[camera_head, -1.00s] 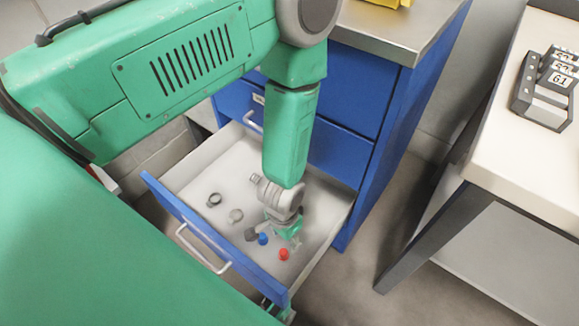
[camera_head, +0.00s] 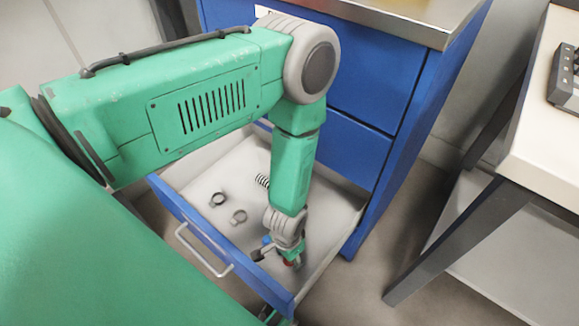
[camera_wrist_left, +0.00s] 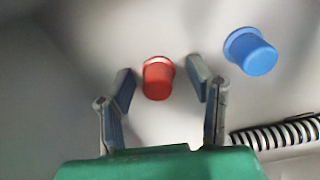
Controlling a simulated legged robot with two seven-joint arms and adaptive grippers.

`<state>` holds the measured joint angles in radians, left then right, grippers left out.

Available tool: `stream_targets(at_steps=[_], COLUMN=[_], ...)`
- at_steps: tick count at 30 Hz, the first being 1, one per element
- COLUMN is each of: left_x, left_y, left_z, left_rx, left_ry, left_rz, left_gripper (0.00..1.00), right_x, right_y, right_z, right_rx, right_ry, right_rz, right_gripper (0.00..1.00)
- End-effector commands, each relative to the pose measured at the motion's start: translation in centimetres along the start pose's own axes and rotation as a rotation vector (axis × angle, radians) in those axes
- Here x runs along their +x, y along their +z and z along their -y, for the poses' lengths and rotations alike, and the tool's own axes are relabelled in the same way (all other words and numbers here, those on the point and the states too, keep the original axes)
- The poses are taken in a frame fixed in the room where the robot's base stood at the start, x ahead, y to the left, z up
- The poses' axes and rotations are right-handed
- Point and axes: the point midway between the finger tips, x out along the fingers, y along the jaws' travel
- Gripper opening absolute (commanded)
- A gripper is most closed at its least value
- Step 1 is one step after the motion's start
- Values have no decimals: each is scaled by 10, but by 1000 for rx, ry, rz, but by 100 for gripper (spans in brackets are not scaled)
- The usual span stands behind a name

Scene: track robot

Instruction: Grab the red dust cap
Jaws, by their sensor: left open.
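The red dust cap (camera_wrist_left: 158,80) lies on the drawer floor in the left wrist view, between the fingertips of my open left gripper (camera_wrist_left: 160,86). A gap shows on each side of it, so neither finger appears to touch it. My right gripper is in neither view.
A blue cap (camera_wrist_left: 252,52) lies right of the red one. A black-and-white coil (camera_wrist_left: 280,134) is nearby. Two ring clamps (camera_head: 218,199) (camera_head: 238,217) lie further left in the drawer. The drawer walls surround the gripper. A table (camera_head: 545,150) stands at the right.

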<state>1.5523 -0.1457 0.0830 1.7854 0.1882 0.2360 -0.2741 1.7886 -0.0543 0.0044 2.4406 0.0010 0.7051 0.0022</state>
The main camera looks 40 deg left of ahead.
Motion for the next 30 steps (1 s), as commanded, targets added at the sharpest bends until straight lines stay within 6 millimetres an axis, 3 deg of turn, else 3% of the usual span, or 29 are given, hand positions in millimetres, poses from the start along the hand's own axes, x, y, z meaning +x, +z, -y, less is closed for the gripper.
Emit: stream_targets(at_steps=[4,6,8,20,23,30], left_x=[-2,-2,-2,-4,-15,-65], left_y=[0,-1,-1,-1,-1,-1], left_z=[-1,-1,-1,-1,-1,-4], left_rx=[0,0,0,0,1,1], left_ry=[-3,-3,-3,-1,-2,-3], left_rz=[0,0,0,0,-1,-1], left_gripper=[44,21,13,12,12,12], right_x=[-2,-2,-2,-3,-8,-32], right_y=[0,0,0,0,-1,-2], right_z=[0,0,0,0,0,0], right_rx=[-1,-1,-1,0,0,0], right_ry=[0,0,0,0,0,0], right_rz=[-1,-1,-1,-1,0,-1], right_gripper=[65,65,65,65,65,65])
